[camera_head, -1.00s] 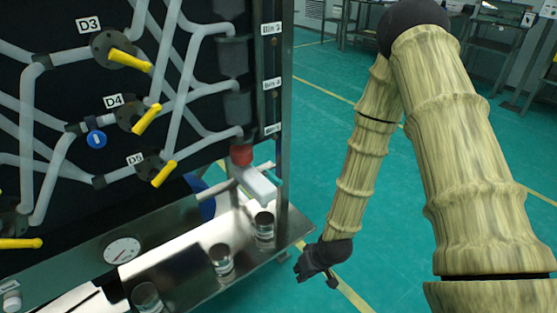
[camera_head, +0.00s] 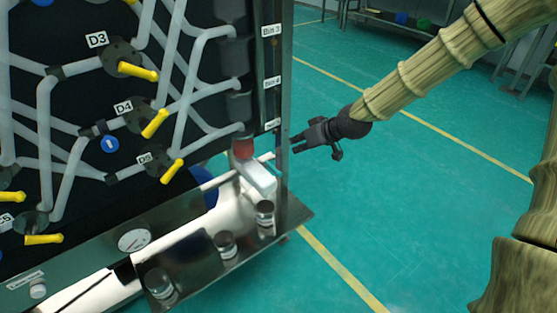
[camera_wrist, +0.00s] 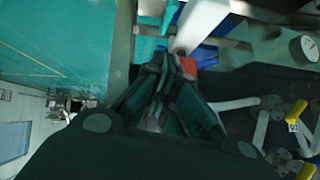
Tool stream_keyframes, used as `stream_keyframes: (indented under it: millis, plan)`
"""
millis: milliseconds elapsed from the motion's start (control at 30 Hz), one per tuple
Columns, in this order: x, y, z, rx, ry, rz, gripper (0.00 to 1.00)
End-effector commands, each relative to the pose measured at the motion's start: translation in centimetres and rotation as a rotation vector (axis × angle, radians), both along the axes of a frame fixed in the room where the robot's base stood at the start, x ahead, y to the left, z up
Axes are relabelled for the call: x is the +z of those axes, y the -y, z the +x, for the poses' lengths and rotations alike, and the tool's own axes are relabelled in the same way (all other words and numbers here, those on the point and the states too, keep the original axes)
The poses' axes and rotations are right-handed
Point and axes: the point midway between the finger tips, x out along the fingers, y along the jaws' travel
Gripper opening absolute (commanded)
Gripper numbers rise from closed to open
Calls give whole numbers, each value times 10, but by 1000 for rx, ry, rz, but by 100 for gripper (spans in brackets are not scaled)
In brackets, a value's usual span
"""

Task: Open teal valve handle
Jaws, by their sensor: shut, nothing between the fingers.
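My gripper (camera_head: 299,143) is shut and empty, just right of the rack's upright post in the head view, apart from the panel. In the wrist view its fingers (camera_wrist: 168,66) meet in front of the rack's lower end. No handle is clearly recognisable as the teal one in the head view. Teal patches show beyond the fingers in the wrist view, but I cannot tell handle from floor there. A red fitting (camera_head: 243,148) with a white block-shaped outlet (camera_head: 259,179) sits at the panel's lower right; it also shows red in the wrist view (camera_wrist: 187,64).
The panel carries pale pipes and several yellow handles, among them D3 (camera_head: 137,71), D4 (camera_head: 154,124) and D5 (camera_head: 172,171). Jars (camera_head: 265,213) stand on the metal shelf (camera_head: 291,217) by a gauge (camera_head: 134,240). The post (camera_head: 285,110) is close left of my gripper; floor on the right is clear.

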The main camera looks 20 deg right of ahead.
Motion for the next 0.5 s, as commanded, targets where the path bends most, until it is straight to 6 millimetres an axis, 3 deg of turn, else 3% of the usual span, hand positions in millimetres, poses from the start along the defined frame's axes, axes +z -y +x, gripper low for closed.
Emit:
stream_keyframes:
  millis: [267,500]
  plan:
    - [-3,-1,2,0,-1,0,0]
    - [-21,-10,15,0,-2,0,0]
